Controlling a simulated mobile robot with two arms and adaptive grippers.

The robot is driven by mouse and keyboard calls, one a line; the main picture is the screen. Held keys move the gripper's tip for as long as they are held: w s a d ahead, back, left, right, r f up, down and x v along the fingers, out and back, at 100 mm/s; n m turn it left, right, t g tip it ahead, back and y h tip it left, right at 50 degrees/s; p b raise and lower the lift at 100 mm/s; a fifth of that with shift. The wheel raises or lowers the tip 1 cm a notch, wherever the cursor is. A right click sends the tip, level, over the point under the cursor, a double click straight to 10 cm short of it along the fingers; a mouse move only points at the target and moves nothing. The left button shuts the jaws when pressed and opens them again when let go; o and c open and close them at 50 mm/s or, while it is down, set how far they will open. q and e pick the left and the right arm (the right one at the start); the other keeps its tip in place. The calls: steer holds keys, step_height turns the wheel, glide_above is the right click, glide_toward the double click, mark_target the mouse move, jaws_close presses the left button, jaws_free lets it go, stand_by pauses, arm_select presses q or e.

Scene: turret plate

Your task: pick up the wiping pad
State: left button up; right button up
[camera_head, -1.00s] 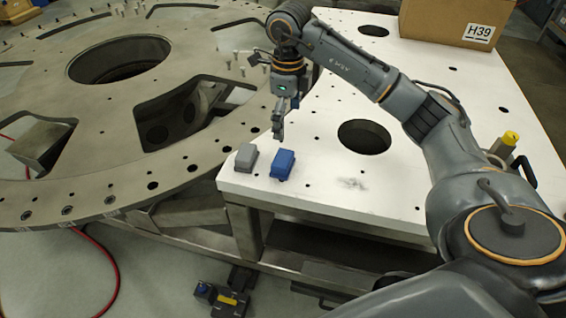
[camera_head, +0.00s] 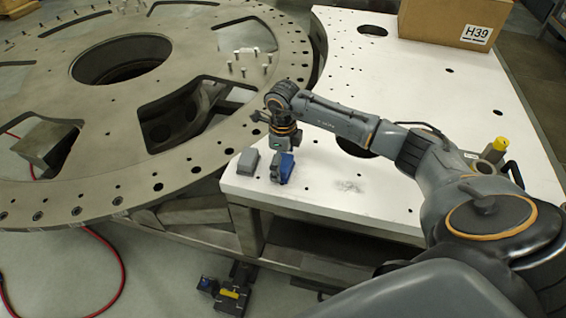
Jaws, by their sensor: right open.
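A small blue pad (camera_head: 286,164) lies near the front left corner of the white table plate (camera_head: 325,205). A similar grey pad (camera_head: 248,162) lies just left of it, apart from it. I cannot tell from looks alone which one is the wiping pad. My right gripper (camera_head: 281,174) points down at the blue pad, with its fingers low around or just in front of it, and hides part of it. The jaws are open; contact cannot be made out. My left gripper is not in view.
A large grey metal ring plate (camera_head: 90,190) with cutouts fills the left. A cardboard box labelled H39 (camera_head: 440,22) stands at the back right. A yellow-topped item (camera_head: 500,145) is near the right edge. The plate's front middle is clear.

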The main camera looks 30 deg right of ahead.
mark_target(284, 162)
steer(key=shift+f, duration=0.1)
steer(key=c, duration=1.4)
steer(key=shift+r+b, duration=0.45)
steer(key=shift+b, duration=0.15)
step_height(284, 162, up, 2)
steer(key=shift+s+r+b, duration=0.15)
steer(key=shift+r+b, duration=0.1)
steer(key=shift+b, duration=0.7)
steer(key=s+a+r+b, duration=0.2)
steer(key=s+r+b, duration=0.3)
steer(key=s+r, duration=0.4)
steer(key=s, duration=0.4)
steer(key=shift+s+r, duration=0.3)
steer(key=shift+r, duration=0.05)
